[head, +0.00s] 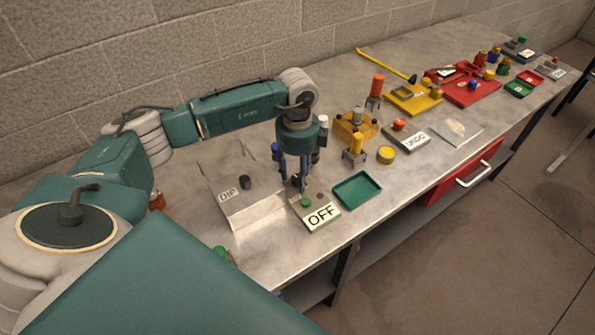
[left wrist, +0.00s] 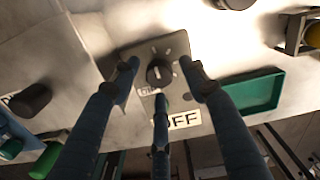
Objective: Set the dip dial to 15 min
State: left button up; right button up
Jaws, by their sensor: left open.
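A grey panel (head: 318,214) marked OFF, with a green button (head: 306,201), lies on the bench beneath my left gripper (head: 292,180). In the left wrist view, a round black dial (left wrist: 160,73) with tick marks around it sits on this panel, and a small label beside it is partly hidden. My left gripper (left wrist: 159,75) is open, its fingers spread around the dial; contact cannot be told. The arm and fingers hide the dial in the head view. A grey sloped box (head: 235,205) labelled DIP, with a black knob (head: 245,182), stands just left. My right gripper is out of view.
A green tray (head: 357,191) lies close right of the panel. Yellow fixtures (head: 355,152), an UNDO panel (head: 410,137) and red trays (head: 470,92) stand farther along the bench. A block wall runs behind.

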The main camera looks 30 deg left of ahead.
pick_arm(q)
jog(key=shift+f, duration=0.1)
jog(key=shift+c, duration=0.7)
grip_shut()
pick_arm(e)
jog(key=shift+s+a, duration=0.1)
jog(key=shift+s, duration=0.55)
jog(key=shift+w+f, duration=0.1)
